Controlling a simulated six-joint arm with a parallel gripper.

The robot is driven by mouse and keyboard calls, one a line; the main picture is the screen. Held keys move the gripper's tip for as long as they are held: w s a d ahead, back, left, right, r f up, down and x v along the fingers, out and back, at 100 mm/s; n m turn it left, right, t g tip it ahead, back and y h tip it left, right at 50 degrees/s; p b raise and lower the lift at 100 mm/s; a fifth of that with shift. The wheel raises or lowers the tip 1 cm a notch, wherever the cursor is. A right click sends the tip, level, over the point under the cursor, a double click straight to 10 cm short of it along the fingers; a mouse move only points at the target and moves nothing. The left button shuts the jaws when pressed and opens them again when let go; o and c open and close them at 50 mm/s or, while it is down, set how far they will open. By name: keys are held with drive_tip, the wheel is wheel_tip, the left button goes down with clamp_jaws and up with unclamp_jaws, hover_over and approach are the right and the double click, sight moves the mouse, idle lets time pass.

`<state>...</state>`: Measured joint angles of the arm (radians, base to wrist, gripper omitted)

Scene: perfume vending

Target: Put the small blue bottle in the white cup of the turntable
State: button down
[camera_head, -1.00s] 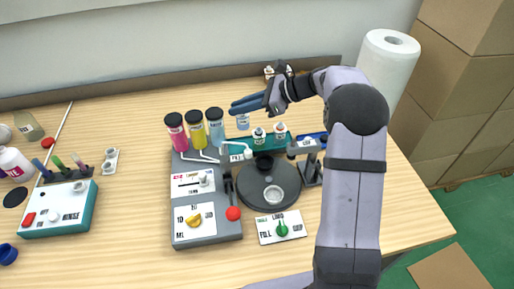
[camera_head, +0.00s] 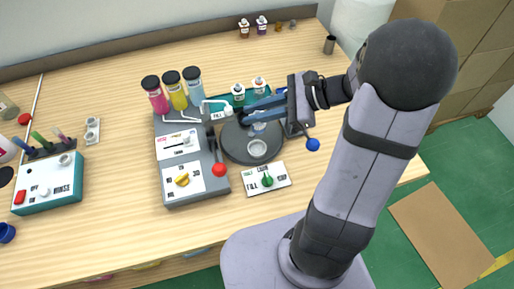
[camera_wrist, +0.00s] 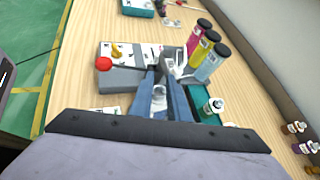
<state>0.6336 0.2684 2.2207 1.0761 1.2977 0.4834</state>
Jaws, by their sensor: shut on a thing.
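My gripper (camera_head: 246,115) reaches in from the right over the dark round turntable (camera_head: 235,150). Its blue fingers are shut on the small pale blue bottle (camera_head: 259,125), which hangs below them above the back part of the turntable. The bottle also shows between the fingers in the wrist view (camera_wrist: 159,97), partly covered by them. The white cup (camera_head: 257,149) sits on the turntable's front part, in front of the bottle and apart from it. Whether the bottle touches the turntable cannot be told.
The grey machine with pink, yellow and blue jars (camera_head: 193,88) stands left of the turntable. Two small white-capped bottles (camera_head: 238,93) stand on a teal rack behind it. A control plate with a green knob (camera_head: 267,181) lies in front. A blue ball-ended lever (camera_head: 313,145) stands at right.

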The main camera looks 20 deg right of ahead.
sight(255, 132)
drive_tip(key=shift+s, duration=0.2)
drive_tip(key=shift+w+m+b, duration=0.2)
drive_tip(key=shift+m+b, duration=0.4)
drive_tip(key=shift+b, duration=0.2)
drive_tip(key=shift+w+r+m+b, duration=0.15)
drive_tip(key=shift+r+m+b, duration=0.2)
drive_tip(key=shift+m, duration=0.45)
drive_tip(key=shift+f, duration=5.05)
drive_tip(key=shift+f, duration=0.1)
drive_tip(key=c, duration=1.7)
unclamp_jaws()
